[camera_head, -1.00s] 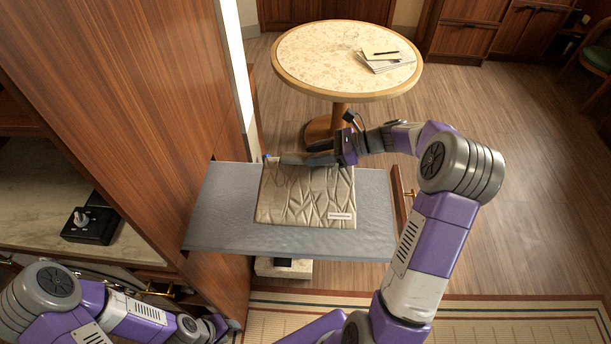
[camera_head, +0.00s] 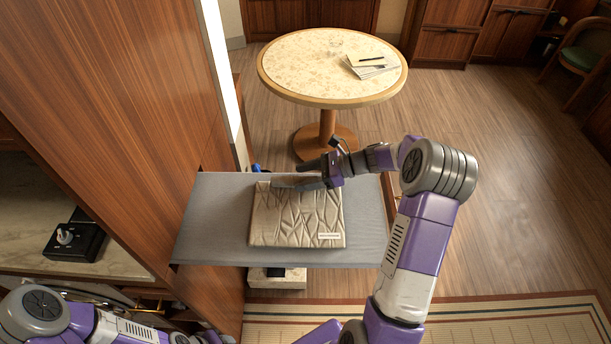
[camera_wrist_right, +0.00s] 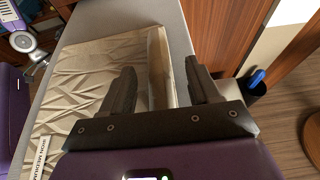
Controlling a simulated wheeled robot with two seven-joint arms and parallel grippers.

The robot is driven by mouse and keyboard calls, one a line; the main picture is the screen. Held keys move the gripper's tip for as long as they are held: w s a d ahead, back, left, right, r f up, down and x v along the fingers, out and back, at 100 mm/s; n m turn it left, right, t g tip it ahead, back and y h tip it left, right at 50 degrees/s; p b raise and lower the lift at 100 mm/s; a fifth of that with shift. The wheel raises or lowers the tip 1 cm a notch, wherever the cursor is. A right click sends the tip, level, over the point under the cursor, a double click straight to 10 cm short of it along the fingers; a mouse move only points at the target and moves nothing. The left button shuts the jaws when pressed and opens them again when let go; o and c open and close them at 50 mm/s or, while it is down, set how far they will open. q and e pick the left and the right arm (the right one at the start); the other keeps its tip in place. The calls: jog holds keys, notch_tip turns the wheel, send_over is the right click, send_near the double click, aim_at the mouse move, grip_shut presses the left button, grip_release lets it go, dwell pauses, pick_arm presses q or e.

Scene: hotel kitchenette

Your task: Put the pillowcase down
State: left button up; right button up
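The pillowcase (camera_head: 297,222) is a beige, quilted-looking folded rectangle with a white label at its near right corner. It lies flat on the grey ironing-board-like surface (camera_head: 215,225), inside its edges. In the right wrist view the pillowcase (camera_wrist_right: 85,75) fills the left and middle. My right gripper (camera_head: 298,182) is at its far edge. In the wrist view the right gripper (camera_wrist_right: 160,90) has its fingers well apart, one on each side of the pillowcase's folded edge, with gaps visible. My left arm shows at the bottom left; its fingers are out of view.
A tall wooden panel (camera_head: 110,110) stands close on the left of the board. A round table (camera_head: 320,50) with papers (camera_head: 372,66) stands behind. A black device (camera_head: 73,240) sits on the counter at left. Wood floor is open to the right.

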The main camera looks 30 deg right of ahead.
jog(key=p+v, duration=0.1)
jog(key=v, duration=1.1)
jog(key=shift+r+p, duration=0.15)
jog(key=shift+p, duration=0.15)
